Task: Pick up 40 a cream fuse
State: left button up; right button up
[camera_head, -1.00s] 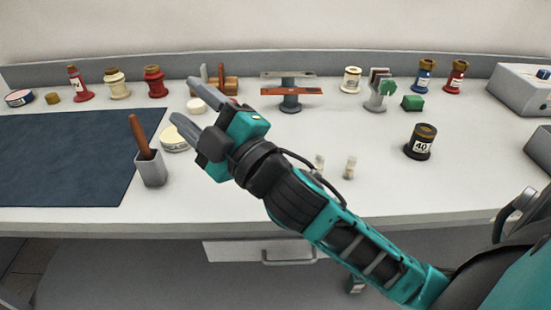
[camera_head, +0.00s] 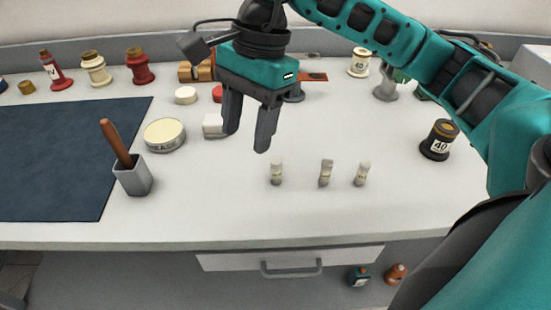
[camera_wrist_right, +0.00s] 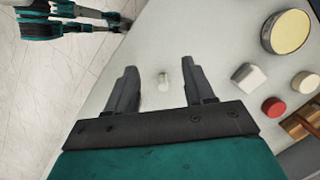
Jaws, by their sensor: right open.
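Three small cream fuses stand upright on the white table in the head view: a left one (camera_head: 276,173), a middle one (camera_head: 326,173) and a right one (camera_head: 361,174). Their markings are too small to read. My right gripper (camera_head: 246,140) is open and empty, pointing down above the table, just behind and left of the left fuse. In the right wrist view, one small cream fuse (camera_wrist_right: 163,82) shows between the lines of the open fingers of my right gripper (camera_wrist_right: 159,70), apart from both. My left gripper is not in view.
A white block (camera_head: 213,126) and a round tin (camera_head: 164,135) stand left of the gripper. A grey cup (camera_head: 133,178) holds a brown-handled tool. A black spool marked 40 (camera_head: 440,140) stands at right. The table front around the fuses is clear.

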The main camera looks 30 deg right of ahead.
jog(key=w+d+h, duration=0.2)
jog(key=d+h, duration=0.1)
jog(key=d, duration=0.3)
send_over(276, 161)
notch_tip(276, 161, down, 6)
jog(key=shift+d+r, duration=0.15)
jog(key=shift+f, duration=2.9)
grip_shut()
